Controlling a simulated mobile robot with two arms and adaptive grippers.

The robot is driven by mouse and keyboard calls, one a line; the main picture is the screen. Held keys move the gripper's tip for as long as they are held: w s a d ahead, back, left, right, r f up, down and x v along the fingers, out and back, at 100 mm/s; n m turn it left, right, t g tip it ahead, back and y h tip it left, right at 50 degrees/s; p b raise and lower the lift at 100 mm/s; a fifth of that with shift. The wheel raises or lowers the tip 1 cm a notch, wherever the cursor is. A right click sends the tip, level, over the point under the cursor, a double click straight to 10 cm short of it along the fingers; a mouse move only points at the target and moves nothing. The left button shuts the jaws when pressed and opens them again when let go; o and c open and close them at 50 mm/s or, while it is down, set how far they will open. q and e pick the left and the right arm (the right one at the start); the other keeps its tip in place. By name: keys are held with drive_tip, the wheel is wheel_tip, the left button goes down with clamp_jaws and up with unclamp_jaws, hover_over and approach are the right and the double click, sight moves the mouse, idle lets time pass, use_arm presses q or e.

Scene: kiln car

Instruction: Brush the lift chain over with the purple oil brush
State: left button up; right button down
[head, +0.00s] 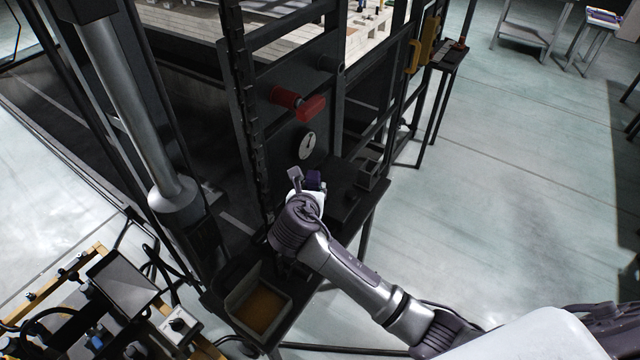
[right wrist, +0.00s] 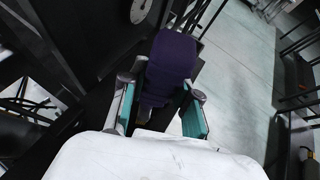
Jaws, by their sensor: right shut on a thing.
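The lift chain (head: 247,110) is a dark column of links hanging upright along the black frame, left of the red handle. My right gripper (head: 306,188) is beside the frame, below the dial and to the right of the chain's lower part. It is shut on the purple oil brush (head: 314,180), of which only a small purple part shows in the head view. In the right wrist view the purple body of the brush (right wrist: 172,62) stands between the teal finger pads; its bristles are not clearly visible. The brush appears apart from the chain. My left gripper is out of view.
A tray with brown contents (head: 262,308) sits on the low black shelf below my right arm. A red handle (head: 300,103) and a white dial (head: 308,145) stick out near the chain. A thick grey cylinder (head: 130,110) stands left.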

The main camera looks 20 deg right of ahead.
drive_tip(key=shift+s+r, duration=0.15)
drive_tip(key=shift+s, duration=0.25)
drive_tip(key=shift+r, duration=0.1)
drive_tip(key=shift+p, duration=0.45)
drive_tip(key=shift+w+p, duration=0.2)
drive_tip(key=shift+p, duration=0.25)
wheel_tip(320, 180, down, 3)
drive_tip(key=shift+s+f+b, duration=0.1)
drive_tip(key=shift+b, duration=0.7)
drive_tip(key=shift+f+b, duration=0.3)
drive_tip(key=shift+f, duration=0.65)
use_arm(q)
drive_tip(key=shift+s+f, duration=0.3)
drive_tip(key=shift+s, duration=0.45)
use_arm(e)
drive_tip(key=shift+f, duration=0.2)
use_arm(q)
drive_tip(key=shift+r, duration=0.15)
